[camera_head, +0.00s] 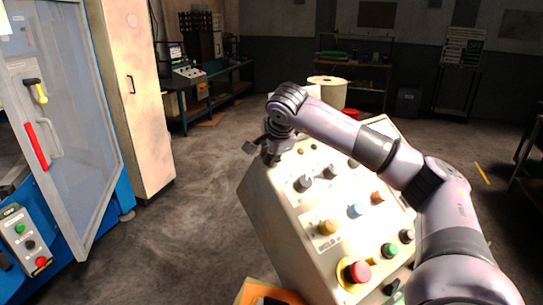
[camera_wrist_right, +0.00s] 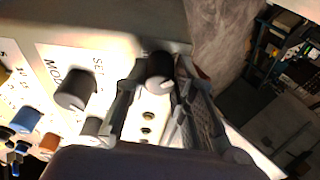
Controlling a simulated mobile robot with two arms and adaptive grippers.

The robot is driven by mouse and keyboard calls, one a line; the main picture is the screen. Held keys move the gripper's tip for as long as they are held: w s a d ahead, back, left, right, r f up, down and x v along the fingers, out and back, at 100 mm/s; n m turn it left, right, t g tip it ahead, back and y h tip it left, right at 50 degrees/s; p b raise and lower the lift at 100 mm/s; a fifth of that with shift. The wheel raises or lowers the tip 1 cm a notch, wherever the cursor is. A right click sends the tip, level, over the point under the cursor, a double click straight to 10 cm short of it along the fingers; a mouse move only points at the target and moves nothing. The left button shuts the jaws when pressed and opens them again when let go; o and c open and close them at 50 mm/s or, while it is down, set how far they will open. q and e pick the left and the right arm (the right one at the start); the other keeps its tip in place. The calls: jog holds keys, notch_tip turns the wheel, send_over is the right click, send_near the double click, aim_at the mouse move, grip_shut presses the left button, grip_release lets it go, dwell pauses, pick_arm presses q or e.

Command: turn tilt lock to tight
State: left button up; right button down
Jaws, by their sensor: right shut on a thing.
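My right gripper (camera_head: 262,151) is at the upper left corner of the sloped cream control console (camera_head: 282,215). In the right wrist view its two fingers (camera_wrist_right: 160,80) stand on either side of a black knob (camera_wrist_right: 158,66) with a pale pointer mark, and they are shut on it. I cannot read a label for this knob, so its tight mark is not visible to me. A second black knob (camera_wrist_right: 76,88) sits beside it, near printed lettering that reads "MODE" and "SEL". My left gripper is in neither view.
The console also carries a red mushroom button (camera_head: 357,272), a green button (camera_head: 389,251), a yellow one (camera_head: 328,227) and other knobs. A glazed blue machine (camera_head: 70,120) and a beige cabinet (camera_head: 138,100) stand at left. The floor between is clear.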

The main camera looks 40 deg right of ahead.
jog(key=shift+n, duration=0.5)
jog(key=c, duration=1.3)
grip_release()
jog(key=shift+c, duration=0.2)
jog(key=v, duration=1.2)
jog(key=shift+s, duration=0.15)
jog(key=shift+a+f, duration=0.1)
jog(key=shift+f, duration=0.05)
